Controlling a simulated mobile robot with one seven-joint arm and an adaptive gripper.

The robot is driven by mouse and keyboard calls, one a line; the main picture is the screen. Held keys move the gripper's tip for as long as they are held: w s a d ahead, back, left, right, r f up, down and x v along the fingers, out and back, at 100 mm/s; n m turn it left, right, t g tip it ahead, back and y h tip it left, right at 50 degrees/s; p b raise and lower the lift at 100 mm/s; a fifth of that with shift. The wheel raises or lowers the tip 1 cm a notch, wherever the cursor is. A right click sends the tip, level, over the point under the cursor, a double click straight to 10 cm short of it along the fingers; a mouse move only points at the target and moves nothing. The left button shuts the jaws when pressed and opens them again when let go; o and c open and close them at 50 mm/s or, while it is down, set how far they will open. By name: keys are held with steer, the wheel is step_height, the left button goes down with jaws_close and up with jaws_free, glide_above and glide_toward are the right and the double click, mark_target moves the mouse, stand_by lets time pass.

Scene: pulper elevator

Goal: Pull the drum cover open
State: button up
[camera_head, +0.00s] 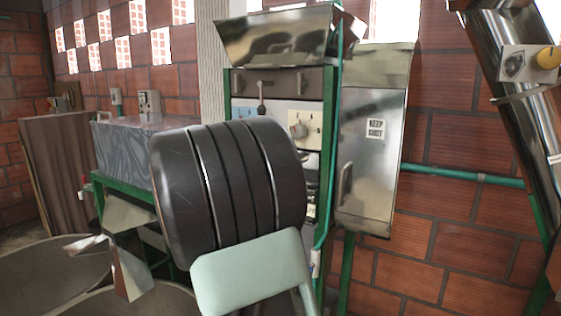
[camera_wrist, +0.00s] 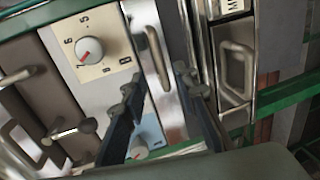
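I cannot tell for sure which panel is the drum cover. In the wrist view a bright metal panel with a curved upright handle (camera_wrist: 157,58) lies ahead of my gripper (camera_wrist: 157,82). My gripper is open, its two dark fingers apart. The handle's lower end shows between the fingertips, and I cannot tell the depth gap. A second curved handle (camera_wrist: 232,72) is on a metal panel to its right. In the head view a closed metal door labelled "KEEP SHUT" (camera_head: 376,160) has its own handle (camera_head: 346,185). My gripper is not clearly visible there.
A dial (camera_head: 298,126) also shows in the wrist view (camera_wrist: 88,50). A metal hopper (camera_head: 275,38) sits above, a marbled box (camera_head: 130,150) at left, round bins (camera_head: 50,275) below it. A green pipe (camera_head: 460,176) and a slanted metal tube (camera_head: 525,110) are at right.

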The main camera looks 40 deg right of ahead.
steer(key=p+x, duration=0.1)
steer(key=x, duration=0.7)
steer(key=shift+a+p, duration=0.1)
steer(key=shift+p, duration=0.25)
steer(key=shift+c, duration=0.3)
jaws_close()
